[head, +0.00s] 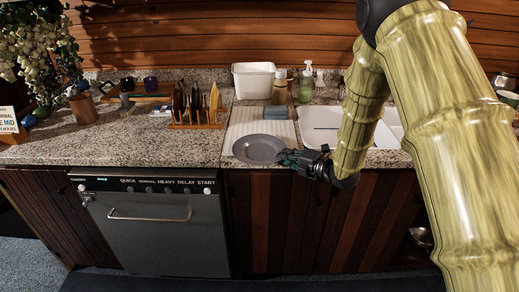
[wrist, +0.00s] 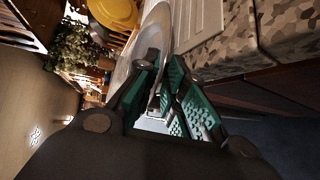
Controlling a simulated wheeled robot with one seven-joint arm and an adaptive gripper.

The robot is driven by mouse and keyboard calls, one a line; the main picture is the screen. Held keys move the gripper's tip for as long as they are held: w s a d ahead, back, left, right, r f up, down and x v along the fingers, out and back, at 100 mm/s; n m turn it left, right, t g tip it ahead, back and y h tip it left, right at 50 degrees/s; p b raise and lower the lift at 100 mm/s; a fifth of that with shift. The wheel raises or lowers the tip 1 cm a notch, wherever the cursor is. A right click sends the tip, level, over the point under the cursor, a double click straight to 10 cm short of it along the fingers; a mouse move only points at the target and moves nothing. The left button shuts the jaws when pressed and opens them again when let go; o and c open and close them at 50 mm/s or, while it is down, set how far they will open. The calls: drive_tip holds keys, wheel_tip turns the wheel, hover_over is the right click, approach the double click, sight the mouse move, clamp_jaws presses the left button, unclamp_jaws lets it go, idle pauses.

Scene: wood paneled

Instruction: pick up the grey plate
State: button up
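The grey plate (head: 258,149) lies near the front edge of the ribbed drainboard, left of the sink. My gripper (head: 288,156) is at the plate's right front rim, at the counter edge. In the wrist view the plate (wrist: 156,27) shows nearly edge-on, beyond the fingertips. My gripper (wrist: 163,66) has its green-padded fingers apart, one on either side of the plate's near rim. A gap shows between the pads, so it looks open. Whether a pad touches the rim is hard to tell, as the fingers hide part of it.
The drainboard (head: 241,118) lies under the plate. A white tub (head: 253,80) and bottles (head: 305,85) stand behind it. The white sink (head: 318,122) is to the right. A wooden rack with upright plates (head: 196,123) stands to the left. The counter's left front is clear.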

drive_tip(key=shift+w, duration=0.1)
drive_tip(key=shift+a, duration=0.1)
clamp_jaws()
drive_tip(key=s+a+r+b, duration=0.1)
drive_tip(key=s+r+b, duration=0.1)
drive_tip(key=s, duration=0.6)
drive_tip(key=s+a+r+b, duration=0.2)
drive_tip(key=s+r, duration=0.1)
drive_tip(key=s, duration=0.4)
drive_tip(key=shift+s+b, duration=0.3)
drive_tip(key=shift+s, duration=0.05)
idle(0.6)
